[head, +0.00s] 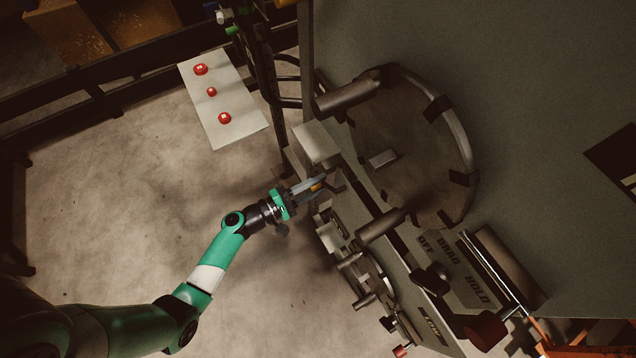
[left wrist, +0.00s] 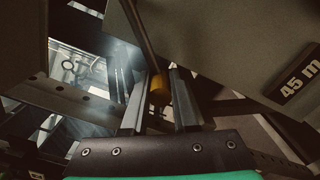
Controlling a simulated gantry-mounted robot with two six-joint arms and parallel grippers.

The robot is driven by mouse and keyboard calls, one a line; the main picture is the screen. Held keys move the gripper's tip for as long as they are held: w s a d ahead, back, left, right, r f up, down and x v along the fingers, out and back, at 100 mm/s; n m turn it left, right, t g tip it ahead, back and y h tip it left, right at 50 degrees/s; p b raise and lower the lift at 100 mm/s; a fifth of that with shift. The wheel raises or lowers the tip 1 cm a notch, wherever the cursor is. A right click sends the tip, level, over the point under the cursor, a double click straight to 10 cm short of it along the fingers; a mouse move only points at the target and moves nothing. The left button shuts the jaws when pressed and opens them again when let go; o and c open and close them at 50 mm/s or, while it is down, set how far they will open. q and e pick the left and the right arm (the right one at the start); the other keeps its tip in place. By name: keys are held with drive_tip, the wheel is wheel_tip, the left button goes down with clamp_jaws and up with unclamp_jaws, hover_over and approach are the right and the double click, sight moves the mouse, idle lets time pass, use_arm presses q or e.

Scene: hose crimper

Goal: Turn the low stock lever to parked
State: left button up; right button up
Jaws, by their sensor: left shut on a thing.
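My left gripper (head: 318,183) reaches from the left to the side of the grey machine. It is shut on a thin dark lever with an orange-yellow end, which looks like the low stock lever (head: 319,187). In the left wrist view the lever's orange-yellow part (left wrist: 158,84) lies between the two fingers of my left gripper (left wrist: 159,88). Its dark rod runs upward past the fingertips. The lever's pivot and any parked marking cannot be made out. My right gripper is not in view.
The machine's large round disc (head: 400,150) and protruding rollers stand right of the gripper. A plate lettered OFF, DRAG, HOLD (head: 455,268) is lower right. A pale panel with red buttons (head: 226,100) is upper left. A "45 m" label (left wrist: 300,73) shows close by. Floor (head: 130,200) at left is clear.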

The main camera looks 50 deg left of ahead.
use_arm(q)
clamp_jaws()
idle(0.9)
drive_tip(key=shift+s+d+f+b, duration=0.1)
drive_tip(key=shift+d+f+b, duration=0.2)
drive_tip(key=shift+f+b, duration=0.5)
drive_tip(key=shift+s+d+n, duration=0.1)
drive_tip(key=shift+d+n, duration=0.5)
drive_tip(key=shift+n, duration=0.5)
drive_tip(key=o, duration=0.8)
unclamp_jaws()
drive_tip(key=shift+d, duration=0.1)
